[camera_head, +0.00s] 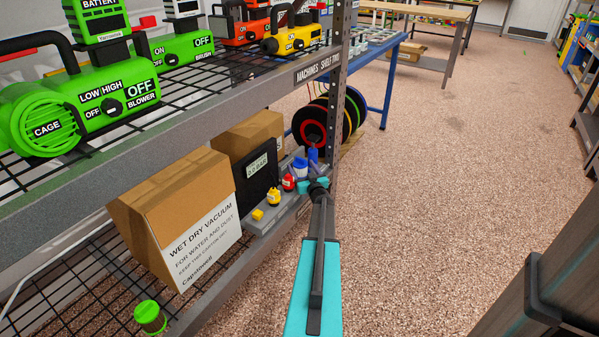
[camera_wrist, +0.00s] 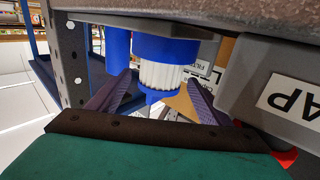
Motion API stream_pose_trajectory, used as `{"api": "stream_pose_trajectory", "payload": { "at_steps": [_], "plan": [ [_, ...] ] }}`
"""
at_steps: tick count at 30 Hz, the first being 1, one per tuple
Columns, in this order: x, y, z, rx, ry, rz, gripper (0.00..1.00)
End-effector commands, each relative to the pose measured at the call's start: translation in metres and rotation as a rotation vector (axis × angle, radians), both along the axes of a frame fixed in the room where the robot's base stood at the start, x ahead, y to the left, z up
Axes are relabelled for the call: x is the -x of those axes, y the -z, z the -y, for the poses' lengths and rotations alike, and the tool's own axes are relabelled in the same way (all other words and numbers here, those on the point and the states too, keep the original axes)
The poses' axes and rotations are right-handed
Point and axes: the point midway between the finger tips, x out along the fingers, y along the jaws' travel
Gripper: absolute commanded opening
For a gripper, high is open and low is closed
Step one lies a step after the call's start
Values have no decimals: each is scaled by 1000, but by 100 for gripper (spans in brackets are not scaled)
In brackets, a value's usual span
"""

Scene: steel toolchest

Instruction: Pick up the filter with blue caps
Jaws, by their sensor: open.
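The filter with blue caps (camera_wrist: 168,76) has a white pleated body between two blue caps. It appears between the two dark fingers of my gripper (camera_wrist: 159,80) in the wrist view, with a gap showing beside the fingers. In the head view the white and blue filter (camera_head: 300,169) stands on a grey tray on the lower shelf, just left of my gripper (camera_head: 318,184). My gripper is open, and I cannot tell whether a finger touches the filter.
A plain blue cylinder (camera_head: 313,157) stands close beside the filter. Red (camera_head: 288,182) and yellow (camera_head: 273,196) items are nearby, with a dark scale-like box (camera_head: 258,172) behind. A shelf post (camera_head: 338,120) stands right of them. The upper shelf (camera_head: 240,108) overhangs.

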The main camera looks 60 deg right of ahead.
Motion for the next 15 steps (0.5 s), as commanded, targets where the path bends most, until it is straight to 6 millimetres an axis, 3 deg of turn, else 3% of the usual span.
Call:
{"api": "stream_pose_trajectory", "payload": {
  "at_steps": [7,15],
  "plan": [
    [1,0,0,0,0,0,71],
    [1,0,0,0,1,0,27]
  ]
}}
